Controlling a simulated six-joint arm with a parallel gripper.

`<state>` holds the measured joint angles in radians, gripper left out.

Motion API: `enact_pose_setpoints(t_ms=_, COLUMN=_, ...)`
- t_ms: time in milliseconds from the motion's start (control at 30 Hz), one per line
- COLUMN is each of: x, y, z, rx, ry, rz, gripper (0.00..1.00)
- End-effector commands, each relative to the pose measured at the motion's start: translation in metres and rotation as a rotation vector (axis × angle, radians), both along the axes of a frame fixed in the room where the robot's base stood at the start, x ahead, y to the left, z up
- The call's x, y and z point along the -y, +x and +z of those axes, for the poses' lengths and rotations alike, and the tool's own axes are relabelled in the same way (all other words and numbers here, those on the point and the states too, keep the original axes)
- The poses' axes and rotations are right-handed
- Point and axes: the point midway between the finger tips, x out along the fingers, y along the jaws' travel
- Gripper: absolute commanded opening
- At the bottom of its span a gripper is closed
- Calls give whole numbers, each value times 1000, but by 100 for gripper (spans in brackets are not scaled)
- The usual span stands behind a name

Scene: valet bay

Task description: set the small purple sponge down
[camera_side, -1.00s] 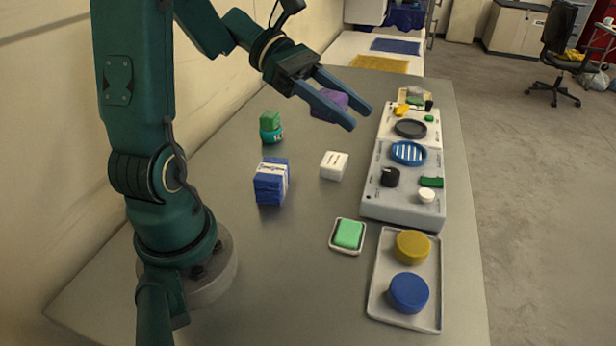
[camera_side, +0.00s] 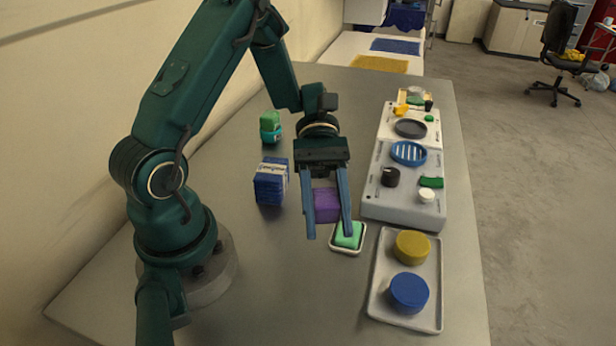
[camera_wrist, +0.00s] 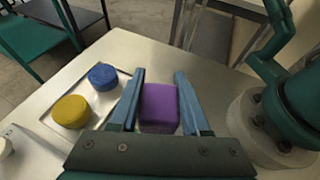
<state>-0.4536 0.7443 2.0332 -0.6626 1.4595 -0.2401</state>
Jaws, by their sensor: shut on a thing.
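The small purple sponge (camera_side: 327,205) is a block between the two blue fingers of my gripper (camera_side: 330,236). My gripper points down and is shut on it. In the side view the sponge appears just behind and left of a small white dish (camera_side: 335,249) with a green bar (camera_side: 349,235). I cannot tell its exact height above the table. The wrist view also shows the sponge (camera_wrist: 159,105) between the fingers of my gripper (camera_wrist: 160,75), with its underside hidden.
A white tray (camera_side: 378,312) with a yellow puck (camera_side: 412,247) and a blue puck (camera_side: 408,293) lies at front right. A grey console (camera_side: 400,208) stands behind it. A banded blue stack (camera_side: 270,186) and a green-topped teal item (camera_side: 270,130) stand left. The front table (camera_side: 290,300) is clear.

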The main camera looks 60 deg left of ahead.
Motion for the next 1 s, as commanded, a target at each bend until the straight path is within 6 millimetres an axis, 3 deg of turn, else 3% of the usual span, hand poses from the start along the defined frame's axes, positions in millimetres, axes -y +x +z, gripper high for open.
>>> enact_pose_setpoints(t_ms=100, x=26, y=-5, z=-15, rx=-7, ry=-1, rz=-7, gripper=0)
enact_pose_setpoints(t_ms=300, x=51, y=-6, z=-31, rx=-4, ry=0, rz=-2, gripper=0)
enact_pose_setpoints(t_ms=467, x=55, y=-6, z=-39, rx=-5, ry=1, rz=2, gripper=0)
enact_pose_setpoints(t_ms=733, x=54, y=-6, z=-70, rx=-3, ry=0, rz=2, gripper=0)
enact_pose_setpoints(t_ms=1000, x=54, y=-5, z=-73, rx=-1, ry=1, rz=3, gripper=0)
